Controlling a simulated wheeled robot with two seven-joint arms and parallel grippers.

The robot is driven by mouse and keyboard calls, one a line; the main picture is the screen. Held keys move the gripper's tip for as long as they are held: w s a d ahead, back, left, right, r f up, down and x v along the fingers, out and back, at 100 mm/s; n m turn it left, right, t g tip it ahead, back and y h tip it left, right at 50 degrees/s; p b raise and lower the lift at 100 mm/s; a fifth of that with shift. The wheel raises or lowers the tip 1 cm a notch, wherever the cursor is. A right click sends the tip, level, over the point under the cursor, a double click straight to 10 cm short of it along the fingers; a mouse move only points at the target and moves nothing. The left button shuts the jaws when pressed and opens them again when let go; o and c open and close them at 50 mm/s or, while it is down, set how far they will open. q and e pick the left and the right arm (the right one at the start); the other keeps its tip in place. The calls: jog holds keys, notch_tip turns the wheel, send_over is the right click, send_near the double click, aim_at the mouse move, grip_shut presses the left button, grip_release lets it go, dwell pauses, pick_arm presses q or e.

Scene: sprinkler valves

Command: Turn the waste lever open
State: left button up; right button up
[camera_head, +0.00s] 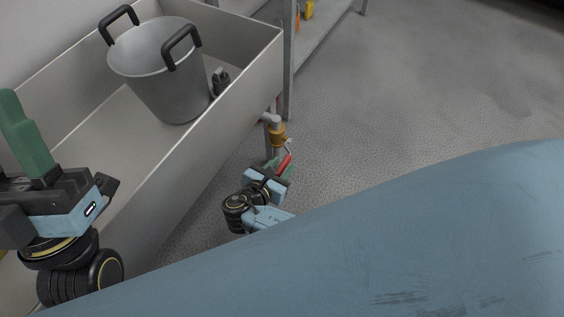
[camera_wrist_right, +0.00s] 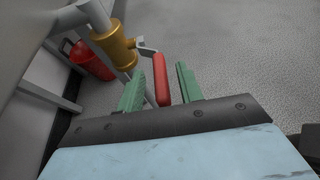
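The waste lever (camera_wrist_right: 161,78) is a red handle on a brass valve (camera_wrist_right: 115,43) on a grey pipe under the sink's end. In the head view the lever (camera_head: 284,164) and the valve (camera_head: 278,132) show beside the sink. My right gripper (camera_wrist_right: 160,86) is open, its green fingers on either side of the red handle, with a gap visible at the right finger. It also shows in the head view (camera_head: 280,166). My left gripper (camera_head: 20,125) is raised over the sink's near-left side; its green finger shows, but its opening is unclear.
A grey sink trough (camera_head: 235,100) holds a large metal pot (camera_head: 160,75) with black handles and a small dark object (camera_head: 220,80). A red bucket (camera_wrist_right: 92,60) stands behind the valve. A shelf (camera_head: 325,30) stands at the back. The floor to the right is clear.

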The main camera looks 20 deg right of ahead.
jog(key=shift+w+d+f, duration=0.2)
jog(key=shift+w+d, duration=0.1)
jog(key=shift+d, duration=0.1)
grip_shut()
